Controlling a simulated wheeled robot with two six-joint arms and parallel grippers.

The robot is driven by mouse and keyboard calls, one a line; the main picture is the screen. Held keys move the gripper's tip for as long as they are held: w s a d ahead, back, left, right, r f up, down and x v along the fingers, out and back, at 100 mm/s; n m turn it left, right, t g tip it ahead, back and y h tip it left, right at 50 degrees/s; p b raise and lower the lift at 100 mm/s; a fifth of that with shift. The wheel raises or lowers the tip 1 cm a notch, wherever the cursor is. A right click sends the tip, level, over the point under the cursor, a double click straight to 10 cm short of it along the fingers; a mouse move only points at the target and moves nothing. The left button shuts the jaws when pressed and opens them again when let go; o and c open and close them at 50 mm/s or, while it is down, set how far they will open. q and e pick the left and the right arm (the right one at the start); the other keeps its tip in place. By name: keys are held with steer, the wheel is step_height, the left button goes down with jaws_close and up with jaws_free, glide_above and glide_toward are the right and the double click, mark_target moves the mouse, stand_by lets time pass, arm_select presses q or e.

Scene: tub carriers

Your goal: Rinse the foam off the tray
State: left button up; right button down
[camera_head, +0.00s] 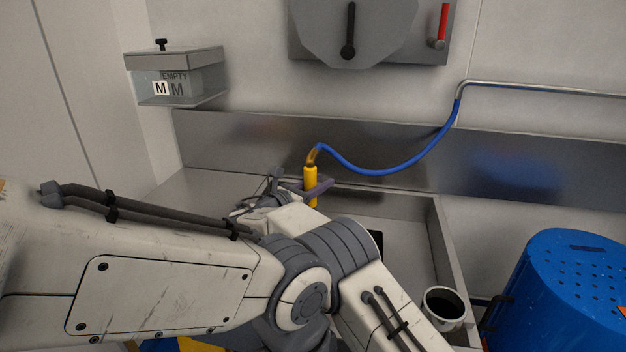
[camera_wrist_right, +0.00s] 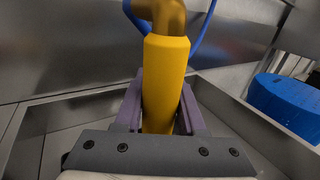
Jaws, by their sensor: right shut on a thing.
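My right gripper (camera_head: 314,187) is shut on the yellow handle (camera_head: 310,176) of a sprayer with a brass neck and a blue hose (camera_head: 385,172). In the right wrist view the yellow handle (camera_wrist_right: 166,70) stands between the purple-grey fingers of the gripper (camera_wrist_right: 163,95), with the brass neck above it. The handle is held upright above the steel sink (camera_head: 434,225). No tray or foam can be made out. A dark patch in the sink shows only in part behind my arm, and I cannot tell what it is. My left gripper does not show.
A blue perforated tub (camera_head: 560,295) stands at the right. A white cup with a dark inside (camera_head: 444,304) is by the sink's right edge. A grey panel with a red lever (camera_head: 442,25) is above.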

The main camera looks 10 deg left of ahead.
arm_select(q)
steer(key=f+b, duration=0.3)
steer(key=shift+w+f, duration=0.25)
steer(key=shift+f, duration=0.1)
arm_select(e)
steer(key=s+d, duration=0.3)
steer(key=d, duration=0.4)
steer(key=shift+s+r, duration=0.15)
steer(key=shift+s, duration=0.1)
stand_by(0.3)
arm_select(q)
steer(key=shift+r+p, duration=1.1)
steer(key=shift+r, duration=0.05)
arm_select(e)
steer(key=w+d+r, duration=0.1)
steer(key=w+d, duration=0.2)
steer(key=w, duration=0.7)
steer(key=shift+w, duration=0.25)
steer(key=shift+d, duration=0.1)
